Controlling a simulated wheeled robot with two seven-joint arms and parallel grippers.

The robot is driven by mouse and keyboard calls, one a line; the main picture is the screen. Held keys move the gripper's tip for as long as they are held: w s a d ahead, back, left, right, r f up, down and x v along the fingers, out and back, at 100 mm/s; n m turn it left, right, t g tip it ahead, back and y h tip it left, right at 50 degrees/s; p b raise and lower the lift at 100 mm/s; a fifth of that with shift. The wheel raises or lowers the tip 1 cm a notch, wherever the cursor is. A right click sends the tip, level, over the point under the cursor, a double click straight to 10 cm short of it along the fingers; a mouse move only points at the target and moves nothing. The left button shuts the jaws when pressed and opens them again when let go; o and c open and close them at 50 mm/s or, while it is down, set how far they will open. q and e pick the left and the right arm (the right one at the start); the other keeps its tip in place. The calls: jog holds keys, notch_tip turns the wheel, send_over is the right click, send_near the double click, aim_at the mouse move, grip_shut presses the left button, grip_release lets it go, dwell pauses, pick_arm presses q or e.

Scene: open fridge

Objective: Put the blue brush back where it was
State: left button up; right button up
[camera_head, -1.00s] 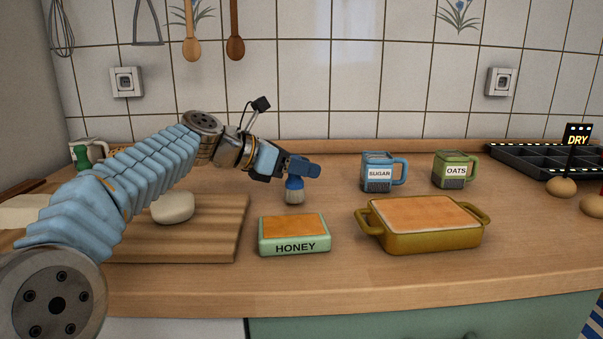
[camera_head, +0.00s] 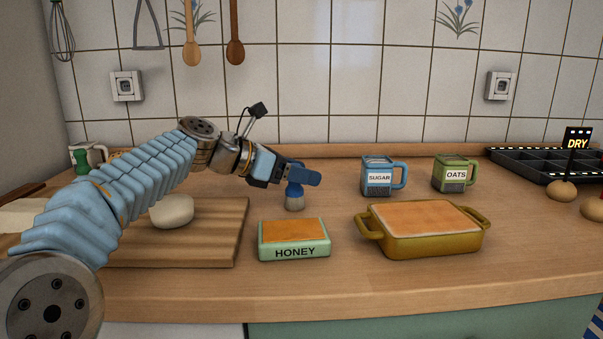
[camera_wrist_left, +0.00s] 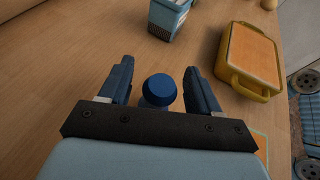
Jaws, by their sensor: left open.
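The blue brush (camera_head: 295,201) is upright with its pale bristles down, behind the honey dish, and its base appears to be at the counter. In the left wrist view its round blue top (camera_wrist_left: 159,88) shows between the two fingers. My left gripper (camera_head: 308,177) is open around the top of the brush, and it also shows in the left wrist view (camera_wrist_left: 159,70). The fingers hide part of the handle in the head view. My right gripper is out of view.
The green honey dish (camera_head: 293,250) stands in front of the brush. A yellow dish (camera_head: 425,243), the sugar mug (camera_head: 377,178) and the oats mug (camera_head: 455,174) stand to the right. A cutting board (camera_head: 215,245) with a pale lump (camera_head: 171,211) lies left.

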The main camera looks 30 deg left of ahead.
pick_arm(q)
jog(key=v, duration=1.1)
jog(key=shift+s+a, duration=0.15)
jog(key=shift+s, duration=0.05)
